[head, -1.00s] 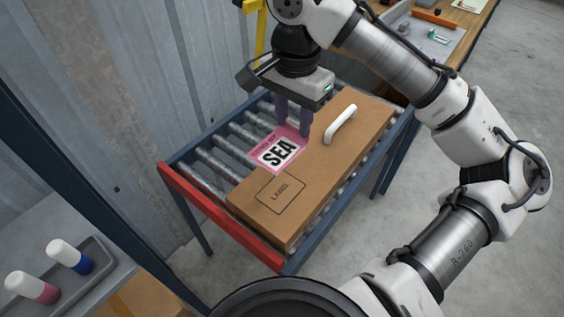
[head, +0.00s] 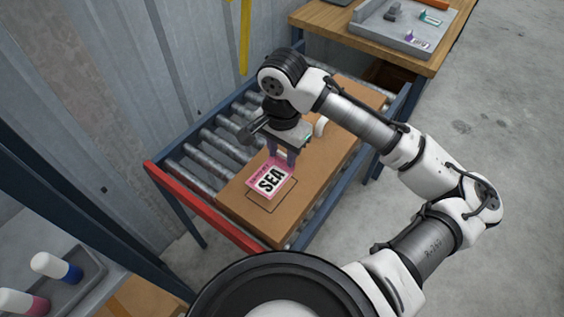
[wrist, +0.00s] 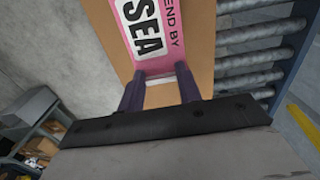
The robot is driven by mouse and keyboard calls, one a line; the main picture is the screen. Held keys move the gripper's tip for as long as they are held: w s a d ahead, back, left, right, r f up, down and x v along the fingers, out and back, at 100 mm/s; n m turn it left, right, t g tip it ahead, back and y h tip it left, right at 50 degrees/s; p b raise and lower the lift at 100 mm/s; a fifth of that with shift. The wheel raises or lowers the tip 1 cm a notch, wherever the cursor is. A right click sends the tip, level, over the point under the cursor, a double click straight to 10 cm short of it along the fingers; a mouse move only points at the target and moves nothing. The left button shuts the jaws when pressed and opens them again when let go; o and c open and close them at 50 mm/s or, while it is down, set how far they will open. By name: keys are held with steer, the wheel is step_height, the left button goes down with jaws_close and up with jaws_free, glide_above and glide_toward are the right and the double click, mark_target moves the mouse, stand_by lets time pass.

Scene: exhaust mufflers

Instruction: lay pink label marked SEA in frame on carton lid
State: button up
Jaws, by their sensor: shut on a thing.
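The pink label (head: 270,180) has a white panel with SEA in black. My gripper (head: 282,160) is shut on one edge of it and holds it over the carton (head: 318,172). The label covers much of the printed frame (head: 285,202), whose near lines still show on the lid; I cannot tell whether the label touches the lid. In the wrist view the pink label (wrist: 182,22) reaches out from between the dark fingers (wrist: 158,88), above the brown carton lid (wrist: 110,30).
The carton lies on a roller conveyor (head: 210,155) with a red end bar (head: 200,207). A grey tray (head: 410,25) is on the wooden bench at the back. Markers (head: 55,267) lie at lower left.

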mark_target(282, 164)
steer(key=shift+f, duration=2.4)
steer(key=shift+f, duration=0.1)
steer(key=o, duration=0.9)
steer(key=shift+o, duration=0.2)
step_height(282, 164, up, 12)
steer(key=shift+b, duration=0.4)
steer(key=shift+s, duration=0.1)
